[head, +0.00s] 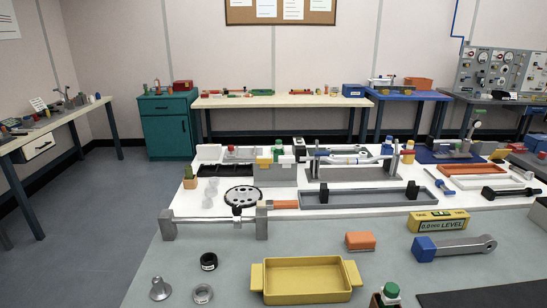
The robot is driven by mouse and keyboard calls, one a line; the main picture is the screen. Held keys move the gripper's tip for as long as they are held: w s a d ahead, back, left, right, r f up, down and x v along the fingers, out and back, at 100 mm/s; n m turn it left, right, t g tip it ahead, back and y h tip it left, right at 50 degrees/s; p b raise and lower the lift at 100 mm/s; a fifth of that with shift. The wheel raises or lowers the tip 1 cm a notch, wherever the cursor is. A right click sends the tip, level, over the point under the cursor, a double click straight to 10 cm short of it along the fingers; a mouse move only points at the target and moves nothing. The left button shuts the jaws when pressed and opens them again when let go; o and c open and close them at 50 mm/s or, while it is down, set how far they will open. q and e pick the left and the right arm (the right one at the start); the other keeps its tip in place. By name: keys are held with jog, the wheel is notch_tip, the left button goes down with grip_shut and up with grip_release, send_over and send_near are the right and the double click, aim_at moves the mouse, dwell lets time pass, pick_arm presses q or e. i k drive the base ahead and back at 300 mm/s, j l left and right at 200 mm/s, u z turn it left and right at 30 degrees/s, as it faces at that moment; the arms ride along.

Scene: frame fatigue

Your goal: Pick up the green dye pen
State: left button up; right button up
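I cannot tell for sure which thing is the green dye pen. Several small green-topped things show in the head view. Another is a green cap (391,289) on a white body at the front edge, partly cut off. Neither of my grippers is in view.
A yellow tray (259,276), black ring (208,261), orange block (360,241), yellow level (438,221) and blue-handled wrench (426,248) lie on the grey front table. A shaft stand (168,225) and toothed disc (240,195) stand behind.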

aim_at(278, 145)
jog(key=k+j+z, duration=0.1)
jog(key=j, duration=0.25)
jog(key=k+j, duration=0.1)
jog(key=j, duration=0.3)
jog(key=k+j+z, duration=0.15)
jog(key=j, duration=0.55)
jog(key=k+j+z, duration=0.15)
jog(key=j, duration=0.2)
jog(key=k+j, duration=0.15)
jog(key=j, duration=0.2)
jog(key=i+j+z, duration=0.15)
jog(key=j+z, duration=0.15)
jog(key=j, duration=0.65)
jog(key=j+z, duration=0.25)
jog(key=j, duration=0.7)
jog(key=i+j+z, duration=0.1)
jog(key=i+j, duration=0.15)
jog(key=i+j+z, duration=0.1)
jog(key=i+j, duration=0.15)
jog(key=j, duration=0.15)
jog(key=i+j+z, duration=0.2)
jog(key=i+j, duration=0.2)
jog(key=j, duration=0.3)
jog(key=i+j+z, duration=0.1)
jog(key=j, duration=0.25)
jog(key=i+j+z, duration=0.1)
jog(key=i+j, duration=0.2)
jog(key=j, duration=0.1)
